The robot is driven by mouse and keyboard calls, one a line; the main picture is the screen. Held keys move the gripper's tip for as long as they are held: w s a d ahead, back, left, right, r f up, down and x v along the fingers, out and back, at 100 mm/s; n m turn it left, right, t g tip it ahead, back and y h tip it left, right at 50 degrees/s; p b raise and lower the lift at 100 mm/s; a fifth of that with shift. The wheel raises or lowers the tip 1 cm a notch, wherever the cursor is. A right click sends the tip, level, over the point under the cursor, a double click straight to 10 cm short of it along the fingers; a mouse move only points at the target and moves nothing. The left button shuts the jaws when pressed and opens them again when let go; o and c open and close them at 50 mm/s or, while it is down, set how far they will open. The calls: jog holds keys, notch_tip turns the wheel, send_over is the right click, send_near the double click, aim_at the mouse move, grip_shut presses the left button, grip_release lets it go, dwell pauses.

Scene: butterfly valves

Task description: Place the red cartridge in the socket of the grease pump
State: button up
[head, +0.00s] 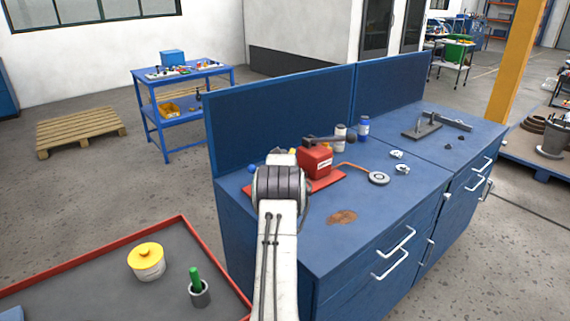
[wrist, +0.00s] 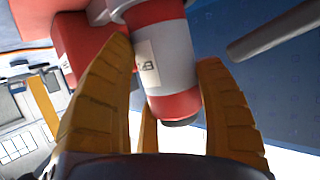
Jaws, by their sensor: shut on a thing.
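The red cartridge (wrist: 162,48), a grey cylinder with red bands and a pale label, is between the orange fingers of my gripper (wrist: 166,62) in the wrist view. My gripper is shut on it. Its upper end runs up to a grey ring beside a red block; I cannot tell whether it is inside the socket. The grease pump (head: 316,160) is a red box with a dark lever on the blue bench, and its red body also seems to show in the wrist view (wrist: 80,42). In the head view my arm hides the fingers, cartridge and socket.
A hose runs from the pump to a grey disc (head: 379,178). A white bottle (head: 340,138) and blue bottle (head: 362,128) stand behind it.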

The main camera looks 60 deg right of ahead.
jog(key=shift+f+b, duration=0.4)
jog(key=shift+b, duration=0.15)
jog(key=o, duration=1.3)
jog(key=shift+c, duration=0.2)
jog(key=shift+r+p, duration=0.8)
jog(key=shift+p, duration=0.25)
jog(key=shift+s+a+f+b, duration=0.1)
jog(key=shift+s+a+b, duration=0.1)
jog(key=shift+a+b, duration=0.15)
jog(key=b+v, duration=0.4)
jog(key=v, duration=0.7)
